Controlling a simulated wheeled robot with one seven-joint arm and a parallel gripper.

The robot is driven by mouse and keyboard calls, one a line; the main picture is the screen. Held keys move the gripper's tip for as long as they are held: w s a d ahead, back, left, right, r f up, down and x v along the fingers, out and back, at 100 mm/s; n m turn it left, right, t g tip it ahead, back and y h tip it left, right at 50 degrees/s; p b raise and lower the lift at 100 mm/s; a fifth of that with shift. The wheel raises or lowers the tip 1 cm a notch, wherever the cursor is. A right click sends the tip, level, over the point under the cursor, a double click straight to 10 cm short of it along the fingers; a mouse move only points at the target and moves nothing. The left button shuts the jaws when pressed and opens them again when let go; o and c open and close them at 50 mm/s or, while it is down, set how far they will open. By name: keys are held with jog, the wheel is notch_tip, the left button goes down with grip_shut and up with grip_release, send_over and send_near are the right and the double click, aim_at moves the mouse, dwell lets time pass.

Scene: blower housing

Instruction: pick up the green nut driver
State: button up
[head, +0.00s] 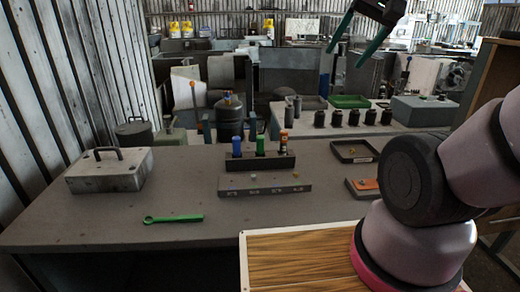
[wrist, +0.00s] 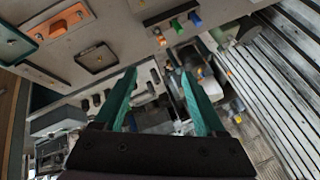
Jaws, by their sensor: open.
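The green nut driver (head: 260,143) stands upright in a dark rack (head: 272,161) on the grey table, between a blue-handled driver (head: 237,145) and an orange-and-black one (head: 283,143). In the wrist view, the green handle (wrist: 176,26) shows near the top, between the orange and blue ones. My gripper (head: 345,59) is high at the top of the head view, above and right of the rack and well apart from it. Its two green fingers are spread, with nothing between them in the wrist view (wrist: 158,72). The driver's lower part is hidden by the rack.
A green wrench (head: 174,218) lies at the table's front left, near a grey box with a handle (head: 109,170). A low labelled strip (head: 264,187) sits before the rack. A dark tray (head: 354,151) lies right of it. The table's left middle is clear.

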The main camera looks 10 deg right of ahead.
jog(key=w+a+f+m+g+y, duration=0.1)
jog(key=w+a+f+m, duration=0.1)
jog(key=w, duration=0.3)
jog(key=w+a+f+m+g, duration=0.2)
jog(key=w, duration=0.4)
jog(key=m+g+y, duration=0.1)
jog(key=m+g, duration=0.2)
jog(key=m, duration=0.5)
send_near(263, 136)
jog(key=shift+m+g, duration=0.4)
jog(key=shift+m, duration=0.3)
jog(key=x, duration=0.6)
jog(key=shift+f, duration=0.25)
jog(key=shift+w+x, duration=0.15)
jog(key=shift+x, duration=1.4)
jog(key=shift+w+x, duration=0.15)
jog(key=shift+x, duration=1.45)
jog(key=shift+c, duration=0.3)
jog(key=shift+r, duration=0.1)
grip_shut()
